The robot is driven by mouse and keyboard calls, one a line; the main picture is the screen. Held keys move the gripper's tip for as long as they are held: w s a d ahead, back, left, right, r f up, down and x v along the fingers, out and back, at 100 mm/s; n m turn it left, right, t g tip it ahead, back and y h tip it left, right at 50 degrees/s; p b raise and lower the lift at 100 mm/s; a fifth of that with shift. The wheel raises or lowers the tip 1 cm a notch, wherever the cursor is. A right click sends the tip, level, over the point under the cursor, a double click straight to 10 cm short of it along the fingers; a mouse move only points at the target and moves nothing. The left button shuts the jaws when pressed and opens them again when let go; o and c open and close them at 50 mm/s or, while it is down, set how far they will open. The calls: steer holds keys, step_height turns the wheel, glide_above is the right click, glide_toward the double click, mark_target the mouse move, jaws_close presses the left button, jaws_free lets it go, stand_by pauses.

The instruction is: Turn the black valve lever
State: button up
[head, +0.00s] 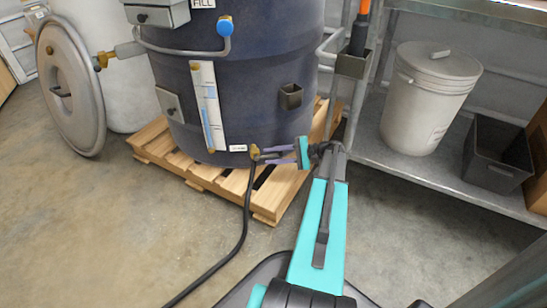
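The dark blue hopper (245,105) stands on a wooden pallet. A small brass valve (255,152) sits low on its front, with a black hose running down from it to the floor. My gripper (266,156) is at this valve, coming in from the right with its two purple fingers pointing left. The fingers are apart, with a gap between them, and their tips are beside the brass fitting. The black lever is too small and too covered by the fingers to make out clearly. I cannot tell whether the fingers touch it.
The wooden pallet (205,173) lies under the hopper. A metal shelf at right holds a white lidded bucket (427,100) and a dark bin (497,152). A round grey lid (70,90) leans at left. The floor in front is clear except for the hose (232,252).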

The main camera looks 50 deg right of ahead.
steer(key=shift+d, duration=0.1)
steer(key=shift+s, duration=0.1)
steer(key=shift+c, duration=0.6)
steer(key=shift+s+d, duration=0.1)
steer(key=shift+d, duration=0.05)
jaws_close()
steer(key=shift+a, duration=0.3)
steer(key=shift+s+d+r, duration=0.1)
steer(key=shift+d, duration=0.2)
steer(key=shift+d+p, duration=0.1)
steer(key=shift+p, duration=0.2)
